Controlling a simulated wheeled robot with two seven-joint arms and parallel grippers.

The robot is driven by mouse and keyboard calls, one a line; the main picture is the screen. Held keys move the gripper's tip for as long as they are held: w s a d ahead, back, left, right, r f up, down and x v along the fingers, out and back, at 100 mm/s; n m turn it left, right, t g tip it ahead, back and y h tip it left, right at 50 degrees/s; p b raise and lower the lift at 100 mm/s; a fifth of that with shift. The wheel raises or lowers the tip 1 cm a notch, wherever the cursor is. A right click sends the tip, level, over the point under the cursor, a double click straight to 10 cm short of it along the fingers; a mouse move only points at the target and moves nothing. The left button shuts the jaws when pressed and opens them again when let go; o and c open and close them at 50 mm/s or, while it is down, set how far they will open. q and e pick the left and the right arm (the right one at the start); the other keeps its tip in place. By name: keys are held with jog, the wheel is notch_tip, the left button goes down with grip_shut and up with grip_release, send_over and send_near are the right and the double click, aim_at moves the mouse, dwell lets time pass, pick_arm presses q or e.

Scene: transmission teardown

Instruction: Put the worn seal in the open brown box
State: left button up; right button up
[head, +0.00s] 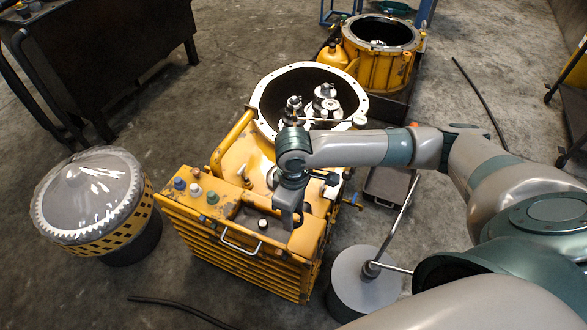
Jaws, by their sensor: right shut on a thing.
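My right gripper (287,216) points down over the top of the yellow slatted unit, beside a dark recess (250,216) in it. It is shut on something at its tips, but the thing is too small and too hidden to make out. I cannot pick out the worn seal for sure. A small dark and white part (263,224) sits by the recess, just left of the gripper. I cannot identify an open brown box in this view. My left gripper is not in view.
The yellow slatted unit (235,262) carries coloured caps and joins an open housing (265,95) with gears. A toothed cone-topped drum (88,195) stands left, a grey round stand (363,283) right. A dark bench (110,45) and another yellow housing (378,65) are behind. Hoses lie on the floor.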

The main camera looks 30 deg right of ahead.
jog(key=s+r+m, duration=0.1)
jog(key=m, duration=0.1)
jog(key=s+r+m, duration=0.1)
jog(key=m, duration=0.1)
jog(key=shift+a+r, duration=0.15)
jog(key=shift+a, duration=0.2)
jog(key=shift+s+a+r+m, duration=0.1)
jog(key=shift+s+r+m, duration=0.25)
jog(key=shift+m, duration=0.55)
jog(key=shift+s+r+m, duration=0.35)
jog(key=shift+m, duration=0.55)
